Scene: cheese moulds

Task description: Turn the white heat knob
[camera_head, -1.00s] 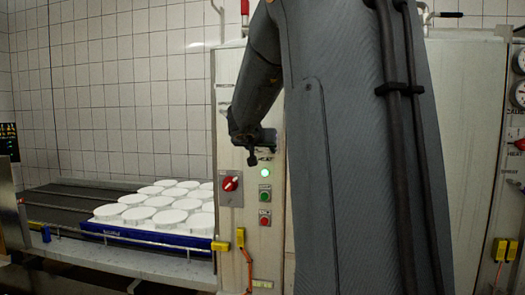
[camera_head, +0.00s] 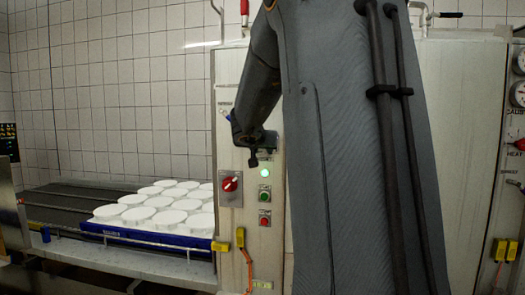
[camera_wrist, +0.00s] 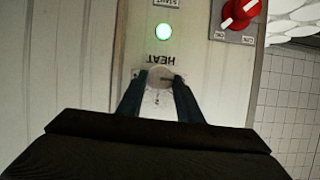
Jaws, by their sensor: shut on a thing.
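The white heat knob (camera_wrist: 160,77) sits on the machine's panel beside the upside-down HEAT label in the wrist view. My gripper (camera_wrist: 160,88) has one finger on each side of the knob and is shut on it. A dark mark shows on the knob's face. In the head view my gripper (camera_head: 254,160) is at the panel, above the lit green-white lamp (camera_head: 265,173). The knob is hidden there behind my gripper and wrist.
A red rotary switch (camera_head: 230,184) is below left of my gripper, with green (camera_head: 265,194) and red (camera_head: 265,219) buttons beside it. White moulds (camera_head: 160,203) stand on a blue tray (camera_head: 150,236) at the left. My arm covers much of the machine's front.

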